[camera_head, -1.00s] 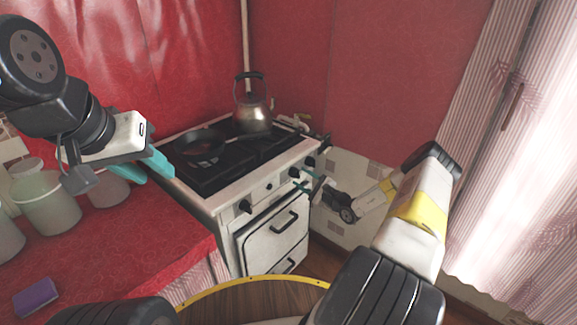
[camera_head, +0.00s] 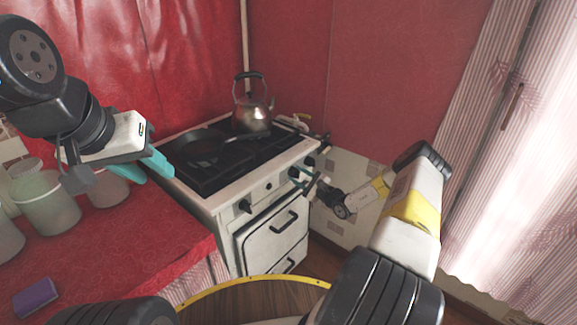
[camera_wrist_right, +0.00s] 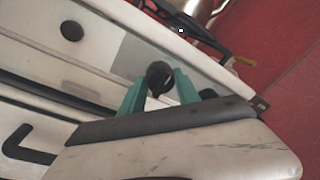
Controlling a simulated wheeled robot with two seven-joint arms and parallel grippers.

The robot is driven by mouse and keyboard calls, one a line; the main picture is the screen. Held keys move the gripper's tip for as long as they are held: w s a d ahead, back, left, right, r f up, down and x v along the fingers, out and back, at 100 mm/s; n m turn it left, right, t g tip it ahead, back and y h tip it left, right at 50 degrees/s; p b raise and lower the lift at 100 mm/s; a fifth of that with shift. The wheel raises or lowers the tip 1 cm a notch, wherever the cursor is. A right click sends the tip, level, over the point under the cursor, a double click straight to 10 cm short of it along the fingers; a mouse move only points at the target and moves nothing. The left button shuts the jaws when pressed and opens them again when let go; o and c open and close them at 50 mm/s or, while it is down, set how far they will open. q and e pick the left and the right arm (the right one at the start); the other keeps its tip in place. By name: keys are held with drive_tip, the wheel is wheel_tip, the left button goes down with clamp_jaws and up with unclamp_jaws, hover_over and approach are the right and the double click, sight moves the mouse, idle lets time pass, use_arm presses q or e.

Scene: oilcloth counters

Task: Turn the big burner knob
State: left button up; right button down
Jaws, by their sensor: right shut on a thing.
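The white stove (camera_head: 228,212) stands in the corner, with black knobs along its front panel. In the right wrist view a black knob (camera_wrist_right: 160,76) sits between the teal fingertips of my right gripper (camera_wrist_right: 160,88), which is shut on it. In the head view my right gripper (camera_head: 305,181) reaches the right part of the stove's front panel, and its fingers partly hide the knobs there. My left gripper (camera_head: 160,166) hangs over the red counter near the stove's left edge.
A metal kettle (camera_head: 252,114) and a dark pan (camera_head: 200,139) stand on the stove top. Oven door handles (camera_head: 284,222) stick out below the knobs. Jars (camera_head: 45,203) and a purple sponge (camera_head: 36,296) are on the red counter (camera_head: 130,255).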

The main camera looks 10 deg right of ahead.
drive_tip(key=shift+m, duration=0.4)
drive_tip(key=m, duration=0.3)
drive_tip(key=shift+r+m, duration=0.1)
drive_tip(key=shift+m, duration=0.2)
drive_tip(key=m+g, duration=0.1)
drive_tip(key=m, duration=0.7)
drive_tip(key=shift+r+g, duration=0.1)
drive_tip(key=shift+g, duration=0.3)
drive_tip(key=shift+m+g+y, duration=0.3)
drive_tip(key=shift+m+y, duration=0.2)
drive_tip(key=shift+m, duration=1.4)
drive_tip(key=shift+d, duration=0.1)
drive_tip(key=c, duration=1.2)
unclamp_jaws()
drive_tip(key=shift+o, duration=0.2)
